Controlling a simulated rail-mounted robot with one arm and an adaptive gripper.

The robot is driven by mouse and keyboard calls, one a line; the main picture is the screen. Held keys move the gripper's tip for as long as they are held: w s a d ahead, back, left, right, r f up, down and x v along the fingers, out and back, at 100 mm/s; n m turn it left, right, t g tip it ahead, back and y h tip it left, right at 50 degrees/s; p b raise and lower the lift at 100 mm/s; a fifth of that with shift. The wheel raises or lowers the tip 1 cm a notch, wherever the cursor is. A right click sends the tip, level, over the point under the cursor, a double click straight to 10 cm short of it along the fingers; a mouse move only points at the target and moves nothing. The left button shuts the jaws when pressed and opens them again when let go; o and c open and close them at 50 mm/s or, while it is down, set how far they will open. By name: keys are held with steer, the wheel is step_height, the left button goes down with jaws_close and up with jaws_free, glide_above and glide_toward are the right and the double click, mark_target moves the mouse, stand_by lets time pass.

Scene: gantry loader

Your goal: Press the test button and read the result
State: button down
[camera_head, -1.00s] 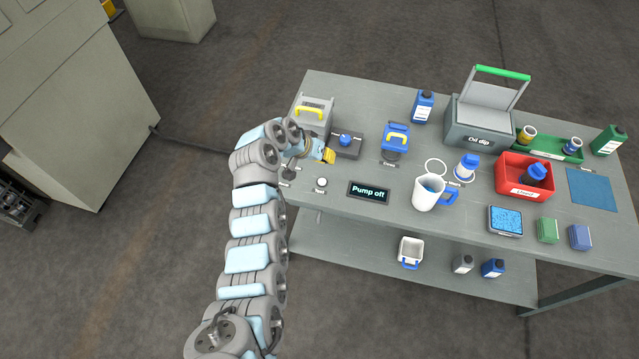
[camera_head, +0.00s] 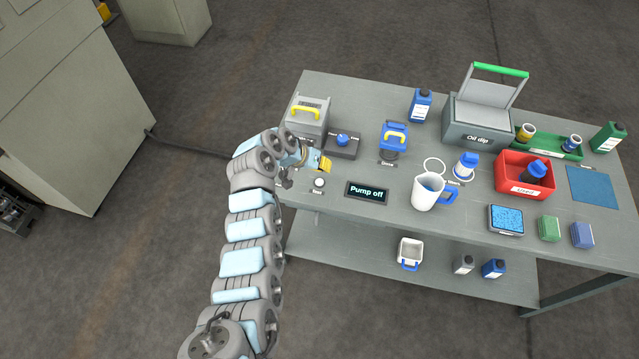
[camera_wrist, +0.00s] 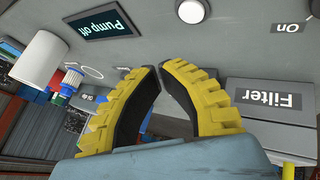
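The test button (camera_head: 319,183) is a small white round button near the table's front left edge, with a small label in front of it. In the wrist view a white round button (camera_wrist: 190,11) shows at the top edge, partly cut off. The dark display (camera_head: 367,192) to its right reads "Pump off"; it shows upside down in the wrist view (camera_wrist: 110,25). My gripper (camera_head: 325,164) is above the table, just behind the button and apart from it. In the wrist view its yellow fingers (camera_wrist: 160,69) meet at the tips, with nothing held.
A box with a blue knob (camera_head: 343,141) and a grey box with a yellow handle (camera_head: 306,122) stand close behind my gripper. A white jug (camera_head: 426,193) stands right of the display. A red bin (camera_head: 515,190) and a box labelled "Oil dip" (camera_head: 470,137) are farther right.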

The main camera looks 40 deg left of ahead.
mark_target(329, 180)
steer(key=shift+f+b, duration=1.3)
steer(key=shift+f, duration=1)
steer(key=shift+f+b, duration=0.45)
steer(key=shift+f+b, duration=0.3)
steer(key=shift+f, duration=0.05)
stand_by(0.3)
steer(key=shift+r, duration=0.1)
steer(key=shift+r+p, duration=0.4)
steer(key=shift+r, duration=0.3)
steer(key=shift+r, duration=0.1)
steer(key=shift+r+p, duration=1.3)
steer(key=shift+r, duration=1.1)
steer(key=shift+d, duration=0.1)
